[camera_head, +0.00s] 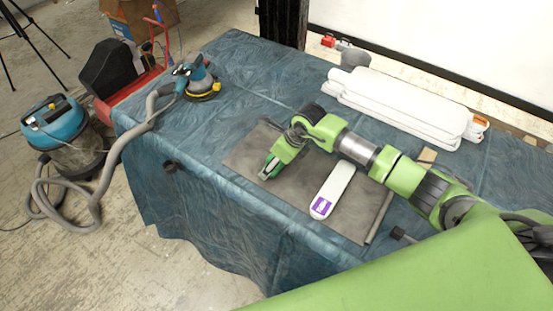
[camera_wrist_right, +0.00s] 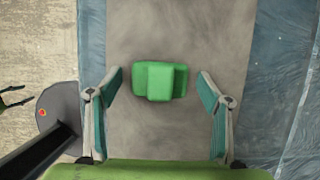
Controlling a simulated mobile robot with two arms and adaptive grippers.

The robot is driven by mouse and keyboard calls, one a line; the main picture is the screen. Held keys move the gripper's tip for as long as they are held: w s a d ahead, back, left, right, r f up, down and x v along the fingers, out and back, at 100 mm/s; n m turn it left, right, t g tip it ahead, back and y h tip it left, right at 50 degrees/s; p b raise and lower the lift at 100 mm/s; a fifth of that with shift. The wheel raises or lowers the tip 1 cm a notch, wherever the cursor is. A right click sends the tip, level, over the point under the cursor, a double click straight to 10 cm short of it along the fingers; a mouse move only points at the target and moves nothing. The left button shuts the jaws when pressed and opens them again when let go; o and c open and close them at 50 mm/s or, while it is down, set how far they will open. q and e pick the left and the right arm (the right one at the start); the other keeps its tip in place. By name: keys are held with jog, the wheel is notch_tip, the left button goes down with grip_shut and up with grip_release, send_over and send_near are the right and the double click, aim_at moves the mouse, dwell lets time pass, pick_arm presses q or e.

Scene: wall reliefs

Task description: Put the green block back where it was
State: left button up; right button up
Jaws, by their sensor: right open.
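The green block (camera_wrist_right: 153,82) sits on a grey-brown mat (camera_wrist_right: 195,35) in the right wrist view. It has a raised, stepped shape. My right gripper (camera_wrist_right: 162,78) is open, with one teal-padded finger on each side of the block and a clear gap at both sides. In the head view my right gripper (camera_head: 268,171) is low over the left part of the mat (camera_head: 250,155). There I cannot tell the block apart from the green gripper.
A long white piece with a purple label (camera_head: 333,190) lies on the mat right of my gripper. Stacked white panels (camera_head: 400,105) lie at the back of the blue-covered table (camera_head: 235,80). A blue sander (camera_head: 203,82) with a hose is at the far left corner. A vacuum (camera_head: 62,130) stands on the floor.

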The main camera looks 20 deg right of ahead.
jog(key=shift+r, duration=0.25)
jog(key=shift+s+d+r, duration=0.1)
jog(key=shift+d+r, duration=0.05)
jog(key=shift+r, duration=0.15)
jog(key=b+v, duration=0.2)
jog(key=v, duration=0.9)
jog(key=shift+b, duration=0.4)
